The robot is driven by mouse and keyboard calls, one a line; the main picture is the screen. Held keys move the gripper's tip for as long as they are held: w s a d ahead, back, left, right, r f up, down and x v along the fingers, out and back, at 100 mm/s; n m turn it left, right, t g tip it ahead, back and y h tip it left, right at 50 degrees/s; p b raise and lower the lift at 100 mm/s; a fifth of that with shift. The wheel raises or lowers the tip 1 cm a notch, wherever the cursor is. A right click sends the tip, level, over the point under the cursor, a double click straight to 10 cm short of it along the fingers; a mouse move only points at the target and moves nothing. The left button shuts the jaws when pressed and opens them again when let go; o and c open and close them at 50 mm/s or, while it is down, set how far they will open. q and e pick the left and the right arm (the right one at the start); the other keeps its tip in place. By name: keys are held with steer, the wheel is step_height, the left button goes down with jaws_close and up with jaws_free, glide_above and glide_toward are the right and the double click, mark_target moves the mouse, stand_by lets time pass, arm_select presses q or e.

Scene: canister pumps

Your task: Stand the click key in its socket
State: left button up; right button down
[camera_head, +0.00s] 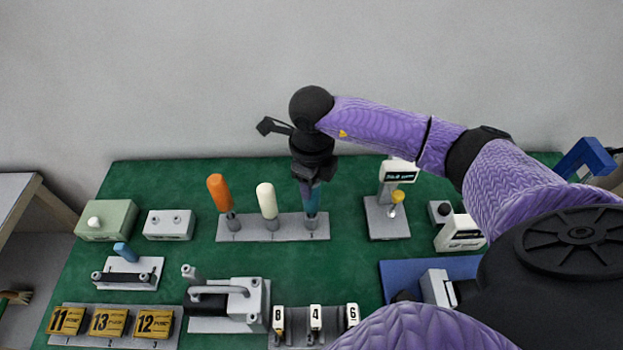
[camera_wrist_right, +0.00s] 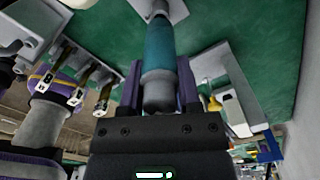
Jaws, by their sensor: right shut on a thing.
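My right gripper (camera_head: 309,182) is shut on a teal-handled key, with its fingers on both sides of the handle. The teal handle (camera_head: 312,199) stands about upright over the right-hand socket of a grey three-place rack (camera_head: 251,230). In the right wrist view the teal handle (camera_wrist_right: 160,45) runs from between the fingers (camera_wrist_right: 158,92) to a grey fitting at the top. I cannot tell whether the key is fully seated. An orange handle (camera_head: 219,192) and a white handle (camera_head: 266,200) stand in the other two places. My left gripper is not in view.
A grey stand with a display (camera_head: 399,172) is right of the rack. Pale boxes (camera_head: 108,220) (camera_head: 169,225) are at left. A grey pump-like device (camera_head: 240,305), numbered yellow blocks (camera_head: 109,322) and a blue mat (camera_head: 398,275) are nearer. Green table shows between them.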

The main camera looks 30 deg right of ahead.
steer(key=shift+c, duration=1.1)
jaws_free()
step_height(320, 180, up, 10)
steer(key=shift+f+p, duration=0.1)
steer(key=shift+p, duration=0.8)
